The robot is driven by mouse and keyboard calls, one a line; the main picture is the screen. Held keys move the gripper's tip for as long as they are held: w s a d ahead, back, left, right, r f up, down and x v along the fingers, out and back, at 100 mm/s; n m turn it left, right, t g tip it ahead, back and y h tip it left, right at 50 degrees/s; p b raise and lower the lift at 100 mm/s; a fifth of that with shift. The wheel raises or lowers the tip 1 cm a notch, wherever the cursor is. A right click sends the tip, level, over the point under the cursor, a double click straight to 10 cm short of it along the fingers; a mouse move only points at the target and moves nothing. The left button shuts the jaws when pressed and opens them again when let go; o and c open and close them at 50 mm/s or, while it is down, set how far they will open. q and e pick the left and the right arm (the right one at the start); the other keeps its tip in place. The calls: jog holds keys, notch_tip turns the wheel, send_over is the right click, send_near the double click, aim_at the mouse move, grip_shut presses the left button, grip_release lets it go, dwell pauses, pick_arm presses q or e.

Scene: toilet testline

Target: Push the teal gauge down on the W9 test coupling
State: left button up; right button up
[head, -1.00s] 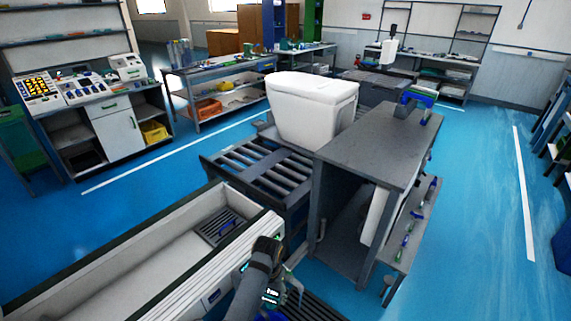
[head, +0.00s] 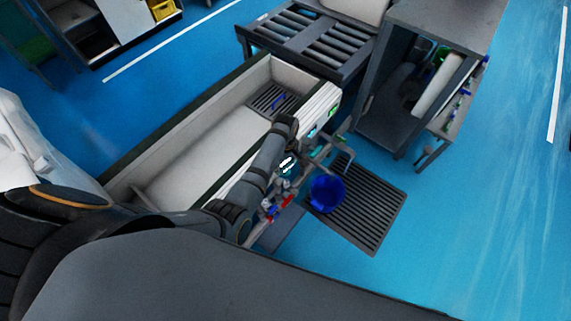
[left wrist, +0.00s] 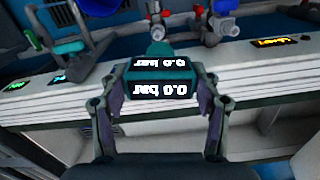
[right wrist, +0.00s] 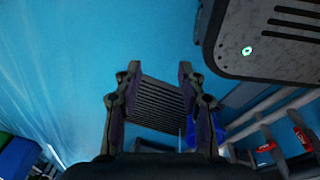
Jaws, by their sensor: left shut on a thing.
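The teal gauge (left wrist: 160,72) is between the fingers of my left gripper (left wrist: 157,92) in the left wrist view. Its dark display reads 0.0 bar, upside down in that view. My left gripper (head: 288,168) is shut on the gauge at the front side of the long white tank; the gauge shows as a small teal patch in the head view. The coupling under the gauge is hidden, and I cannot tell whether the gauge touches it. My right gripper (right wrist: 158,75) is open and empty over the floor area in the right wrist view.
The white tank (head: 200,140) has small lit labels on its side. Pipes with red and blue valves (head: 280,205) run close beside the gripper. A blue bucket (head: 327,193) stands on a floor grate (head: 370,205). A roller conveyor (head: 310,38) and grey bench (head: 440,20) are behind.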

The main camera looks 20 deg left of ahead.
pick_arm(q)
jog(key=shift+w+f+n, duration=0.2)
jog(key=shift+f+n, duration=0.25)
jog(key=shift+n, duration=0.15)
jog(key=shift+d, duration=0.15)
jog(key=shift+f+b, duration=0.55)
jog(key=shift+b, duration=0.05)
notch_tip(320, 180, down, 6)
jog(key=b, duration=0.6)
jog(key=shift+r+b, duration=0.25)
jog(key=shift+b, duration=0.05)
pick_arm(e)
notch_tip(320, 180, down, 8)
jog(key=shift+s+a, duration=0.4)
pick_arm(q)
jog(key=shift+r, duration=0.15)
pick_arm(e)
jog(key=shift+r, duration=0.2)
pick_arm(q)
jog(key=shift+p, duration=0.4)
pick_arm(e)
jog(key=shift+r, duration=0.15)
